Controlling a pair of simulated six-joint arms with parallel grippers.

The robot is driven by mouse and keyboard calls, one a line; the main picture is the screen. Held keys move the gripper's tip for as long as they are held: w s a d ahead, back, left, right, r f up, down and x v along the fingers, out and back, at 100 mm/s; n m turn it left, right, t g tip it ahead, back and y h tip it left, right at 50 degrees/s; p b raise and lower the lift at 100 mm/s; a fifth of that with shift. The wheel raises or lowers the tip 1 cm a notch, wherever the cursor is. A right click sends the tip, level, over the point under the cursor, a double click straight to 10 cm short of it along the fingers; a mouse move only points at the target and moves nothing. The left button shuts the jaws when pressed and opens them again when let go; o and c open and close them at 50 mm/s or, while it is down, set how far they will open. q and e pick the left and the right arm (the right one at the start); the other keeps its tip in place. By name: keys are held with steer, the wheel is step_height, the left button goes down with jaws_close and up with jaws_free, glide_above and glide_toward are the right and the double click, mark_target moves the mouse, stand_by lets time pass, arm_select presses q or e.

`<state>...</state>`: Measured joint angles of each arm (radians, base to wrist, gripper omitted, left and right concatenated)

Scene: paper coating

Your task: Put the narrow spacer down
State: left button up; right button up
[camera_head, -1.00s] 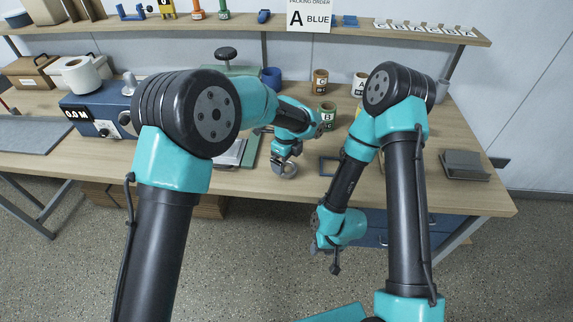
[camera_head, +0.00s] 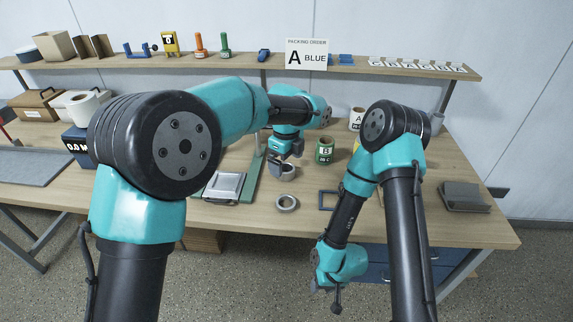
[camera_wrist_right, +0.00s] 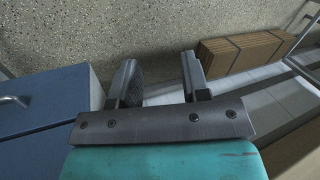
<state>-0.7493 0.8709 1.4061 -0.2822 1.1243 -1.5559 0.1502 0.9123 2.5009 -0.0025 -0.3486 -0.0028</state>
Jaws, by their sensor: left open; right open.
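A grey ring spacer (camera_head: 287,203) lies flat on the bench, in front of my left gripper (camera_head: 279,166). A second grey ring (camera_head: 288,172) shows partly behind the left gripper's fingers. I cannot tell which ring is the narrow spacer, or whether the gripper touches the second one. The left gripper is open and points down. My right gripper (camera_head: 327,292) hangs low in front of the bench. In the right wrist view, the right gripper (camera_wrist_right: 160,78) is open with nothing between its fingers.
A green reel labelled B (camera_head: 325,151) and a blue square frame (camera_head: 328,200) stand to the right of the rings. A silver block (camera_head: 224,187) on a green base is left. A grey holder (camera_head: 463,196) sits far right. A blue drawer unit (camera_wrist_right: 45,108) is near the right gripper.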

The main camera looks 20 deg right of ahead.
stand_by(0.3)
steer(key=o, duration=1.1)
